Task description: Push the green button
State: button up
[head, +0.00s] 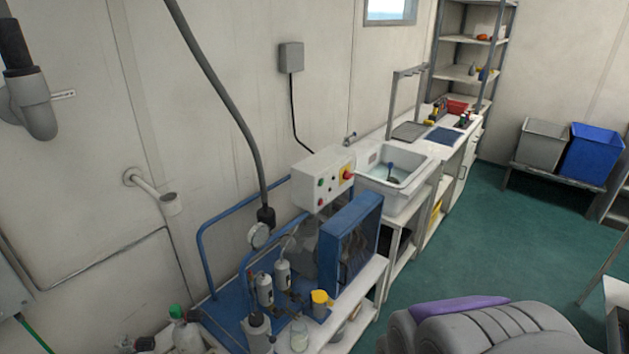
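The white control box (323,180) stands above the blue-framed air panel unit, near the middle of the head view. Its front face carries several small round buttons or lamps and a red knob on a yellow plate (347,173). A small green button (320,182) appears on the left part of that face, though it is too small to see clearly. Nothing covers the box's face. No fingers of my gripper show in this view, so I cannot see whether it is open or shut.
The blue frame (203,245) with a gauge (258,235), filters and a blue radiator (350,240) sits below the box. A thick grey hose hangs above it. A sink (397,165) and counter continue behind. The green floor (480,235) to the right is largely clear.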

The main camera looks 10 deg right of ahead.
jog(key=shift+a, duration=0.4)
jog(key=shift+c, duration=1.4)
jog(key=d, duration=0.3)
jog(key=shift+d, duration=0.4)
jog(key=c, duration=0.6)
jog(key=shift+c, duration=0.8)
jog(key=a, duration=0.3)
jog(key=shift+a, duration=0.15)
jog(key=c, duration=0.6)
grip_shut()
jog(key=shift+d, duration=0.35)
